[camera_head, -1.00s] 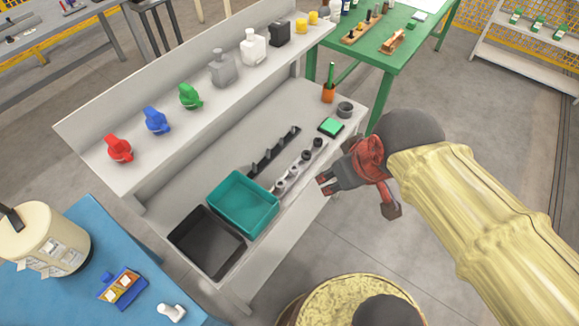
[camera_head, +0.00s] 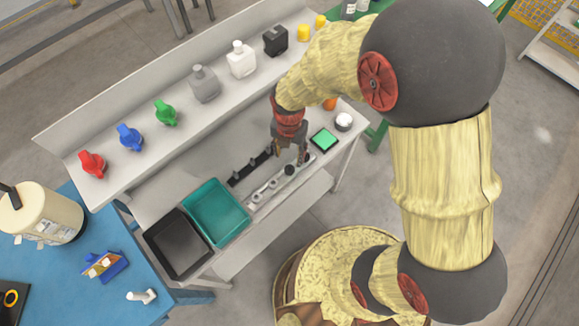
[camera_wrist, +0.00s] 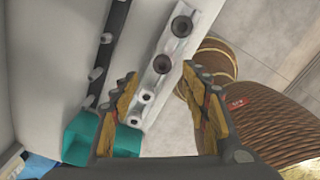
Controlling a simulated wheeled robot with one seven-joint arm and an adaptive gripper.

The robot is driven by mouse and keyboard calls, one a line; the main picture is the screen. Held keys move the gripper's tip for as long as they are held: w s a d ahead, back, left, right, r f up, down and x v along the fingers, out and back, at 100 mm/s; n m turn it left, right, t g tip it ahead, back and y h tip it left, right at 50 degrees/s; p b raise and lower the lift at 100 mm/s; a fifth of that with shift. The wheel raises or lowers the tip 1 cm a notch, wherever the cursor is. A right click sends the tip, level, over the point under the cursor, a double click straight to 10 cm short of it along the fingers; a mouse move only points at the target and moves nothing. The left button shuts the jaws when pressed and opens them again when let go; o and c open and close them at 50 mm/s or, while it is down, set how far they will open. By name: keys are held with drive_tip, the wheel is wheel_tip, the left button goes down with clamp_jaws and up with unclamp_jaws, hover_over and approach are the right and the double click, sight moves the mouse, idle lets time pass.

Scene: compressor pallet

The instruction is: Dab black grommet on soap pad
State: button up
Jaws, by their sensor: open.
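The soap pad (camera_head: 324,139) is a green square in a dark frame on the right part of the workbench. A black grommet (camera_head: 289,169) sits on the light metal rail (camera_head: 265,191), left of and nearer than the pad; more ring-like pieces sit along the rail. In the wrist view, two dark grommets show, one between the fingertips (camera_wrist: 162,64) and one farther up the rail (camera_wrist: 181,26). My gripper (camera_head: 290,157) is open and empty, pointing down over the rail's upper end. I cannot tell its exact height above the grommet.
A teal tray (camera_head: 243,224) and a black tray (camera_head: 151,238) stand at the bench's lower left. A dark rail with pegs (camera_head: 234,182) runs beside the light one. A round white-topped container (camera_head: 343,122) is beyond the pad. Bottles and coloured items line the shelf.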

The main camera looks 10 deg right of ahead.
sight(290, 170)
wheel_tip(290, 170, down, 8)
drive_tip(key=shift+s+d+f+b, duration=0.15)
drive_tip(key=shift+b, duration=0.9)
drive_tip(key=shift+c, duration=1.3)
drive_tip(key=c, duration=0.7)
drive_tip(key=shift+s, duration=0.1)
drive_tip(key=shift+c, duration=0.2)
